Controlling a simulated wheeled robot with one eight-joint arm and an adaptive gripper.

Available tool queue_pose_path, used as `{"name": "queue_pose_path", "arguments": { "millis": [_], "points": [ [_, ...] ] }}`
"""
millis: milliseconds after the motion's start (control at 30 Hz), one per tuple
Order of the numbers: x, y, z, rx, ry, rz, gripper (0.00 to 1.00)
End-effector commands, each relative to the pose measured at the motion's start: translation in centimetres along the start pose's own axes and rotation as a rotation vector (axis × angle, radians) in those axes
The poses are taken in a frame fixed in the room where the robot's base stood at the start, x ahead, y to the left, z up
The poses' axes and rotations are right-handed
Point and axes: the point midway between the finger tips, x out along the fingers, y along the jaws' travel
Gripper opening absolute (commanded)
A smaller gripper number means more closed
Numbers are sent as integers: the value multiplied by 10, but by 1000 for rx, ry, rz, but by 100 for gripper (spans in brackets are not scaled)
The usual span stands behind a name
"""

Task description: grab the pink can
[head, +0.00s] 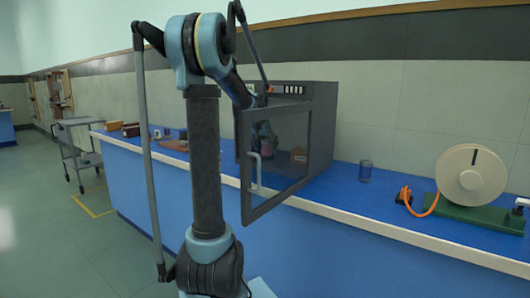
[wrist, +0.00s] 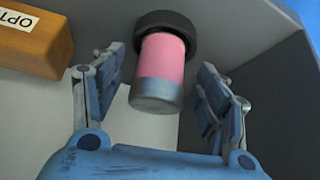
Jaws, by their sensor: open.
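The pink can (wrist: 162,62) shows in the wrist view, with a pink band and a bare metal end toward me. Its far end meets a dark round piece (wrist: 166,25); I cannot tell how they join. My gripper (wrist: 162,98) is open, with one finger on each side of the can. Neither finger visibly touches it. In the head view my arm reaches into a grey cabinet (head: 322,125) with its glass door (head: 278,160) swung open. The can cannot be made out there.
A brown box with lettering (wrist: 35,42) lies left of my gripper, inside the cabinet. Grey walls (wrist: 270,75) are close on the right.

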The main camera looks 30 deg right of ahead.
Motion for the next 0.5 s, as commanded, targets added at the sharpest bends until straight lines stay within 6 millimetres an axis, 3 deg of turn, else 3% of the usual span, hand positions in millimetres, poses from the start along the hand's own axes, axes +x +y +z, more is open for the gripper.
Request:
{"name": "queue_pose_path", "arguments": {
  "millis": [67, 300, 500],
  "points": [
    [0, 0, 0, 0, 0, 0, 67],
    [0, 0, 0, 0, 0, 0, 16],
    [0, 0, 0, 0, 0, 0, 16]
  ]
}}
